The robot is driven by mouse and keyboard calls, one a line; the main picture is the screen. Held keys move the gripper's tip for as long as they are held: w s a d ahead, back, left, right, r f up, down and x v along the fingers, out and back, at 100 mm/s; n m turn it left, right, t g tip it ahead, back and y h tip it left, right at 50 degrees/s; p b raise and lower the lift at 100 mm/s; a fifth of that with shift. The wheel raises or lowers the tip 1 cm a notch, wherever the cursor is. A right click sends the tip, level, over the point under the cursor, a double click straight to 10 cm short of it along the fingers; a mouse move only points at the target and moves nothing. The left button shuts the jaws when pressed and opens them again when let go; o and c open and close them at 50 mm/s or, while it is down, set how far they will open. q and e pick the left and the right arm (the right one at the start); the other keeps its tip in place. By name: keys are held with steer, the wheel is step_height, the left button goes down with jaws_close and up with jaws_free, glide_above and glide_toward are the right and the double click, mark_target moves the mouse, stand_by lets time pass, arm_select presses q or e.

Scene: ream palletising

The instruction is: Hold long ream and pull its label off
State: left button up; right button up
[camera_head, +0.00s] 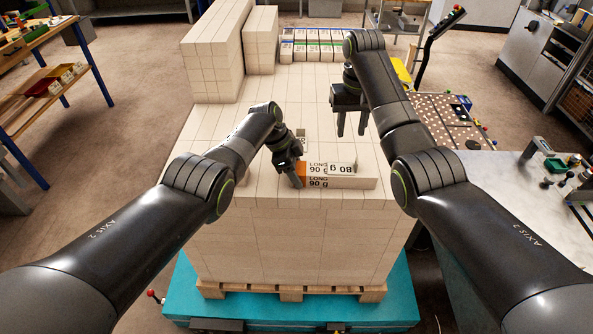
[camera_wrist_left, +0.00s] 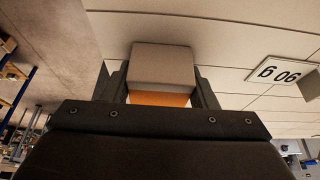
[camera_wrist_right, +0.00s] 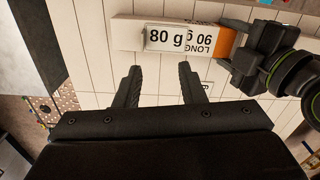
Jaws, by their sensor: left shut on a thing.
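The long ream (camera_head: 365,183) lies on top of the pale stack near its front edge. It has an orange band at its left end. A white "80 g" label (camera_wrist_right: 168,38) sits on the ream beside a "LONG 90 g" marking (camera_wrist_right: 205,40), partly overlapping it. My left gripper (camera_head: 291,170) is shut on the ream's orange end; the left wrist view shows that end (camera_wrist_left: 163,65) between the fingers. My right gripper (camera_head: 352,132) is open and empty, behind the ream and apart from it; the right wrist view shows its spread fingers (camera_wrist_right: 159,72).
The tiled stack (camera_head: 290,90) stands on a wooden pallet over a teal base (camera_head: 260,307). A "90 g" label (camera_wrist_left: 285,74) lies on the stack near my left gripper. Taller blocks (camera_head: 218,55) rise at the back left. Labelled reams (camera_head: 312,46) line the back. A grey bench (camera_head: 515,185) stands right.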

mark_target(333, 175)
arm_select(q)
steer(key=shift+c, duration=1.2)
arm_select(e)
steer(key=o, duration=0.4)
steer(key=shift+c, duration=0.2)
steer(key=shift+d+f+n, duration=0.5)
steer(key=shift+f+n, duration=1.3)
steer(key=shift+n, duration=0.9)
steer(key=shift+d+f+n, duration=0.45)
steer(key=shift+f+n, duration=1.4)
steer(key=shift+n, duration=0.85)
steer(key=shift+d+f+n, duration=0.5)
steer(key=shift+f+n, duration=1.3)
steer(key=shift+n, duration=0.9)
steer(key=c, duration=1.1)
